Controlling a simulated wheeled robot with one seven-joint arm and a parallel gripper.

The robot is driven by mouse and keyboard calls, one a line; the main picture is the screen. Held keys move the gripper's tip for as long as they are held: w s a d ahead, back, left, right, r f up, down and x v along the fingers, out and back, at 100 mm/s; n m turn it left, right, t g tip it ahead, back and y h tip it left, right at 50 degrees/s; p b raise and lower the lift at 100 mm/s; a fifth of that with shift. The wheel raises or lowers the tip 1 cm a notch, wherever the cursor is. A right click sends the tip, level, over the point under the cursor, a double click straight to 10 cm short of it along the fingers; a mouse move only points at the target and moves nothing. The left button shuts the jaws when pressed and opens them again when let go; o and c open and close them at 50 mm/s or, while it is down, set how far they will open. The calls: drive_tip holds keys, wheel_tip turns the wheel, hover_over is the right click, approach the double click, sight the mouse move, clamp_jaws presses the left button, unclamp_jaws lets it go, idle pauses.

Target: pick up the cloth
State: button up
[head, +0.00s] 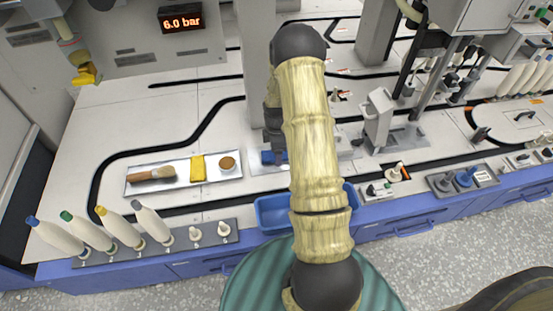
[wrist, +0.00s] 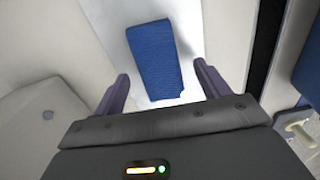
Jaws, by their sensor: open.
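A blue, textured cloth (wrist: 155,58) lies on a pale tray or plate in the wrist view. In the head view its blue edge (head: 268,157) shows just left of my arm, which hides part of it. My gripper (wrist: 160,82) is open, with one dark finger on each side of the cloth's near end in the picture. Nothing is held. I cannot tell how far the fingertips are above the surface. In the head view my arm hides most of the gripper.
A tray (head: 132,189) to the left holds a wooden brush (head: 152,174), a yellow piece (head: 198,168) and a round brown item (head: 228,163). A blue bin (head: 270,212) stands at the front. Several bobbins (head: 115,227) stand in a dark rack at the front left.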

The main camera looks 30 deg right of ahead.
drive_tip(key=shift+f, duration=0.75)
drive_tip(key=shift+r, duration=0.1)
drive_tip(key=c, duration=1)
